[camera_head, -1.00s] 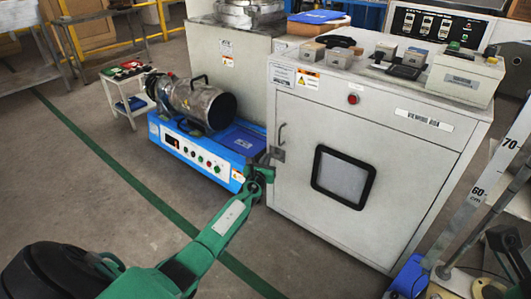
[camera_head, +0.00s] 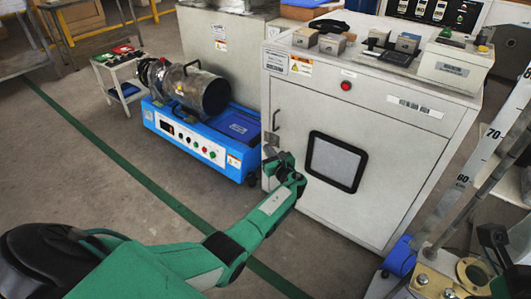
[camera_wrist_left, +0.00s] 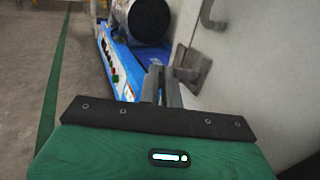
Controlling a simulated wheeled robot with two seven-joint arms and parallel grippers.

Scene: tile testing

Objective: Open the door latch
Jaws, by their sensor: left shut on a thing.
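The white cabinet's door (camera_head: 376,165) has a dark window and appears closed. The door latch (camera_head: 270,138) is a small grey metal piece at the door's left edge, just below a thin vertical handle (camera_head: 275,119). My left gripper (camera_head: 272,155) comes in from the lower left and is shut on the latch; the exact contact is hard to see. In the left wrist view, its two grey fingers (camera_wrist_left: 162,83) stand close together, with the latch's metal plate (camera_wrist_left: 187,66) beyond them and the handle (camera_wrist_left: 206,14) above. My right gripper is not in view.
A blue machine (camera_head: 195,145) carrying a metal cylinder (camera_head: 203,92) stands close left of the cabinet. Boxes and controls (camera_head: 400,43) sit on the cabinet top. A measuring post (camera_head: 480,165) stands at right.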

